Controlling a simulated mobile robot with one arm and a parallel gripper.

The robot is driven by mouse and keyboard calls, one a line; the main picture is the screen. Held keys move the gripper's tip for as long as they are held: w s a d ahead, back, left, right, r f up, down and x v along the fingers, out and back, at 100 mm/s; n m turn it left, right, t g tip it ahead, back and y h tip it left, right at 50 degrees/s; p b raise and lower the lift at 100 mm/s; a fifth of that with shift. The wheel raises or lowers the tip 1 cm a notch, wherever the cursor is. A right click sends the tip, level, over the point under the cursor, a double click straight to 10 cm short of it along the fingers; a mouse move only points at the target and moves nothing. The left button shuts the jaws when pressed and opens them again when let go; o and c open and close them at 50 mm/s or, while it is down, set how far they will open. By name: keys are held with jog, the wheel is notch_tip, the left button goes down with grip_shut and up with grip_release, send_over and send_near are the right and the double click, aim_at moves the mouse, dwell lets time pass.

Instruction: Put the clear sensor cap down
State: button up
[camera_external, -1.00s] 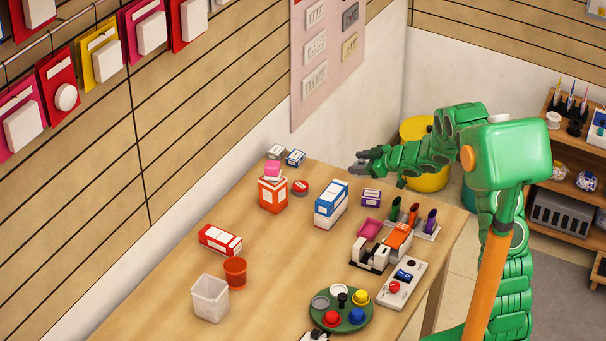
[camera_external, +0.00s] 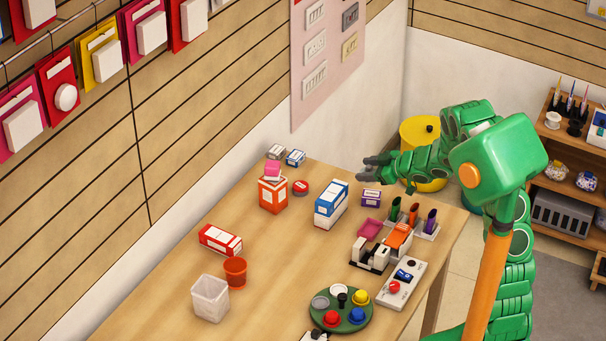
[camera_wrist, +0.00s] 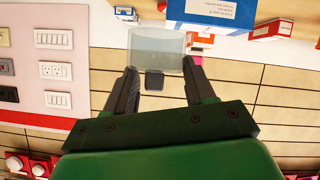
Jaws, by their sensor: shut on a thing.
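The clear sensor cap (camera_wrist: 157,50) is a see-through cylinder in the wrist view, at the ends of my fingers. My gripper (camera_wrist: 160,72) is shut on it, with one dark finger on each side. In the external view my gripper (camera_external: 370,163) is in the air near the table's far right end, above and behind a small purple-and-white box (camera_external: 371,198). The cap cannot be made out in that view.
A blue-and-white box (camera_external: 331,205) stands left of the purple one. A pink tray (camera_external: 369,228), a pen holder (camera_external: 427,232) and a control box (camera_external: 402,284) crowd the right side. The wooden table (camera_external: 270,285) has bare room in its middle and front.

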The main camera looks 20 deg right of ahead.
jog(key=s+a+f+n+g+y, duration=0.1)
jog(key=s+a+n+g+y, duration=0.2)
jog(key=a, duration=0.6)
jog(key=s+a+f+n+g, duration=0.1)
jog(key=s+a+n+g, duration=0.1)
jog(key=s+a, duration=0.5)
jog(key=s+a+f+n+g+y, duration=0.1)
jog(key=s+a+f+n+g, duration=0.15)
jog(key=s+a, duration=0.45)
jog(key=s+a+f+n+g, duration=0.1)
jog(key=s+a+n+g, duration=0.3)
jog(key=s+a, duration=0.35)
jog(key=shift+m+t, duration=0.25)
jog(key=shift+d+f, duration=0.15)
jog(key=shift+f, duration=3.5)
jog(key=o, duration=1)
jog(key=shift+f, duration=0.1)
